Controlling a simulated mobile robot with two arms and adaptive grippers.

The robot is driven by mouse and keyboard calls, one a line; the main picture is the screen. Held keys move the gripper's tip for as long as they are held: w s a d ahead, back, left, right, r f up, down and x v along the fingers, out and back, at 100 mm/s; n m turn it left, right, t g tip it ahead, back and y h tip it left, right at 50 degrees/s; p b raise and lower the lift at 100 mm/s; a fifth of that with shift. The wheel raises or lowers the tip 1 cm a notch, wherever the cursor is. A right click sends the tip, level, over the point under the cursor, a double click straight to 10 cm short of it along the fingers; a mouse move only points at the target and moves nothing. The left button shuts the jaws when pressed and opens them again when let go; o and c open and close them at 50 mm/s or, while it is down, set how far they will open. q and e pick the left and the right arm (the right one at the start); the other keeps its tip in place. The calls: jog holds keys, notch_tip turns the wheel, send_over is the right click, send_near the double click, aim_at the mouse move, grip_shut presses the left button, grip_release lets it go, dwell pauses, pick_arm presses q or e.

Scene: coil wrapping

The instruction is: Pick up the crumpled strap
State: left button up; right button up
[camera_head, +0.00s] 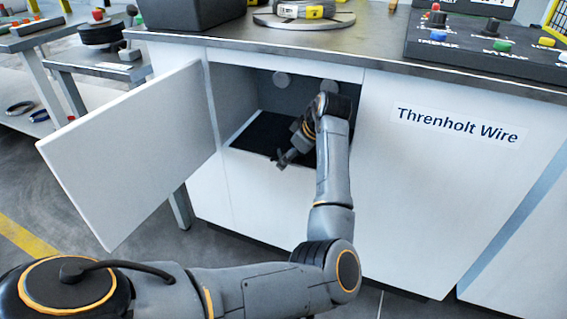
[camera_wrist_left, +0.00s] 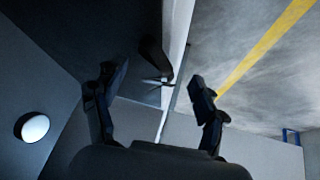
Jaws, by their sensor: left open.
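My left gripper (camera_head: 285,160) is inside the open cabinet, low over its dark floor near the front edge. In the left wrist view its two fingers (camera_wrist_left: 151,82) are wide apart. A small dark, bent shape (camera_wrist_left: 155,58) shows between and beyond the fingertips by the cabinet's front edge; it may be the crumpled strap, but the shade makes this unsure. No finger clearly touches it. In the head view I cannot make out the strap; my arm and gripper cover part of the cabinet floor. My right gripper is not in view.
The white cabinet door (camera_head: 130,150) stands open to the left of the opening. The cabinet's dark floor mat (camera_head: 262,133) lies under my gripper. On the counter above are a coil on a round plate (camera_head: 300,22) and a control panel (camera_head: 490,45).

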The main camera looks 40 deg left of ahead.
pick_arm(q)
jog(key=shift+a+f, duration=0.25)
jog(key=shift+f, duration=0.1)
jog(key=shift+r, duration=0.1)
jog(key=shift+d, duration=0.1)
jog(key=shift+c, duration=0.4)
jog(key=c, duration=1.1)
jog(key=shift+o, duration=0.2)
jog(key=shift+r, duration=0.15)
